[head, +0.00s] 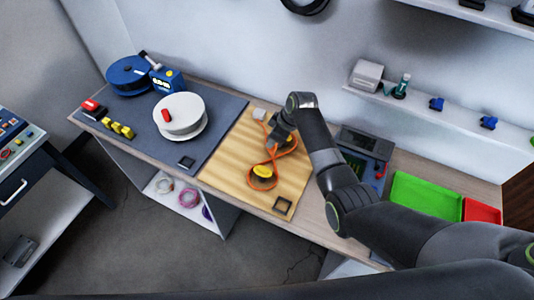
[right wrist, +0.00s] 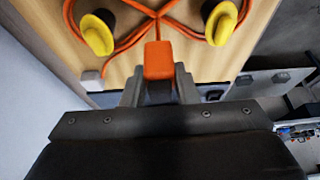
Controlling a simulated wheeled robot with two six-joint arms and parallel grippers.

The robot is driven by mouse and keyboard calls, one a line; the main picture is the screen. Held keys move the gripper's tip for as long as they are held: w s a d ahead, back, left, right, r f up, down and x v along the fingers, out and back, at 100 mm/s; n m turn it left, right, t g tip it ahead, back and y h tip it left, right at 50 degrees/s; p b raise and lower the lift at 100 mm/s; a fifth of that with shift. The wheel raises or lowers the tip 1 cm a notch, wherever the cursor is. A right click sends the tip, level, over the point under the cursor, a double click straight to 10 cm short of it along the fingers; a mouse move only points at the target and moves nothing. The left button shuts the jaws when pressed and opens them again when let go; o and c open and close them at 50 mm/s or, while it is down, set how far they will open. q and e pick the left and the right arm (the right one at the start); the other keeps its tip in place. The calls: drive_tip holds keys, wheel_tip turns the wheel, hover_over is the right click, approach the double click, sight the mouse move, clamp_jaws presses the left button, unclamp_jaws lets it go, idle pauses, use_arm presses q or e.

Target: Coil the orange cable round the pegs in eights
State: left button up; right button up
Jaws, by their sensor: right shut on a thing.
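The orange cable (head: 276,156) lies in a figure-eight shape on a light wooden board (head: 228,163). The near yellow peg (head: 263,171) stands inside the near loop; the far one is mostly hidden by my right gripper (head: 281,137). In the right wrist view the two yellow pegs, left (right wrist: 97,34) and right (right wrist: 221,24), stand apart, and the cable crosses between them. My right gripper (right wrist: 158,85) is shut on an orange piece of the cable (right wrist: 158,60), low over the board near the far peg. My left gripper is not in view.
A white spool (head: 180,115) with a red piece on top stands on the grey mat (head: 222,115) left of the board. A small pale block (head: 259,114) sits at the board's back edge. A dark device (head: 365,145), a green tray (head: 425,197) and a red tray (head: 481,211) are to the right.

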drive_tip(key=shift+r, duration=0.1)
idle(0.3)
drive_tip(key=shift+r, duration=2.4)
